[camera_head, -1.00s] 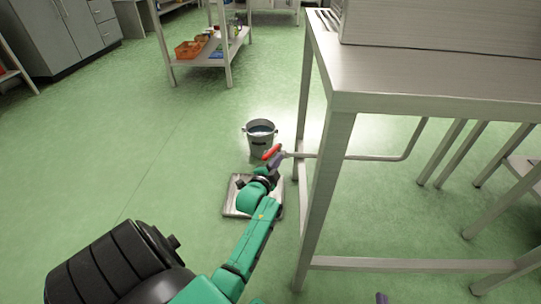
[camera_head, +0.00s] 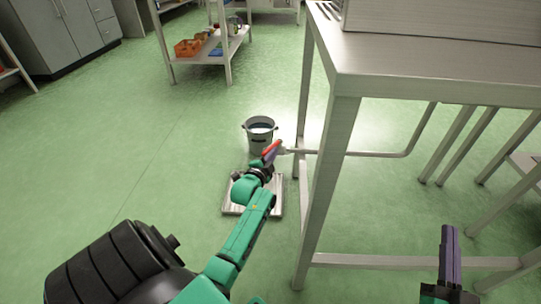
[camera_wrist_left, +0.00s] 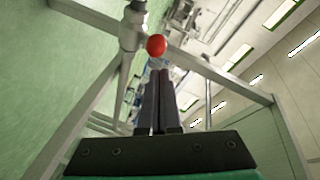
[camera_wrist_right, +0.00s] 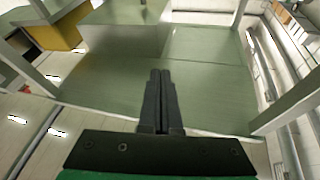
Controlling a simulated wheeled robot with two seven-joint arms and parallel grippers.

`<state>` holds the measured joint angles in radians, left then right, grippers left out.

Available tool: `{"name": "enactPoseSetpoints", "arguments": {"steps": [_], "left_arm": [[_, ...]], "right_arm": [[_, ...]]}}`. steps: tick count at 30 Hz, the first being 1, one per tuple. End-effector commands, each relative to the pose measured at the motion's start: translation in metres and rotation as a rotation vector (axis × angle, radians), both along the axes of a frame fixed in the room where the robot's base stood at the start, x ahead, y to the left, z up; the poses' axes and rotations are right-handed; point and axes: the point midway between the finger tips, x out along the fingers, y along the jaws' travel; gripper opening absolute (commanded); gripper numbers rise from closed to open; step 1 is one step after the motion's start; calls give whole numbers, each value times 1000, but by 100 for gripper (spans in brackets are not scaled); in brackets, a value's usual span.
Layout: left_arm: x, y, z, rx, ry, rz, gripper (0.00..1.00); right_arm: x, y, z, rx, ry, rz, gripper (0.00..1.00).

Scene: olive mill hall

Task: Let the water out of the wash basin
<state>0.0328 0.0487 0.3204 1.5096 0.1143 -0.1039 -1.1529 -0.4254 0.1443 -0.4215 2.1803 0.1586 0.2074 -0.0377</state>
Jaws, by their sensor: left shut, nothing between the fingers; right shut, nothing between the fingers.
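The steel wash basin (camera_head: 440,18) sits on a metal stand at the upper right, only its side in view. A drain pipe (camera_head: 370,153) runs out from under the stand to a valve with a red handle (camera_head: 272,148). My left gripper (camera_head: 267,157) is shut and empty, close by the handle. In the left wrist view the handle's round red end (camera_wrist_left: 157,45) is just beyond the fingertips; contact cannot be told. A grey bucket (camera_head: 259,139) with a pale bluish surface inside stands on the floor behind the handle. My right gripper (camera_head: 450,232) is shut and empty, below the stand's front edge.
A metal floor grate (camera_head: 235,207) lies under my left forearm. The stand's near leg (camera_head: 325,190) and lower rail (camera_head: 400,262) are between my two arms. A shelf trolley (camera_head: 232,45) with an orange crate stands at the back. The green floor at left is clear.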

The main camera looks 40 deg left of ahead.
Motion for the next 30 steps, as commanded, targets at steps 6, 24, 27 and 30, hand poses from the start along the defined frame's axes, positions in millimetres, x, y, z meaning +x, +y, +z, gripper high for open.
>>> {"name": "enactPoseSetpoints", "arguments": {"steps": [6,24,27,30], "left_arm": [[-1,7,-5,2,1,0,0],[-1,10,-6,1,0,0,0],[-2,11,-5,2,1,-1,0],[-5,12,-5,2,2,-3,0]], "right_arm": [[4,-7,60,34,-171,-20,0],[2,-9,85,44,-245,-28,0],[2,-9,84,43,-242,-27,0],[3,-8,81,41,-227,-25,0]]}}
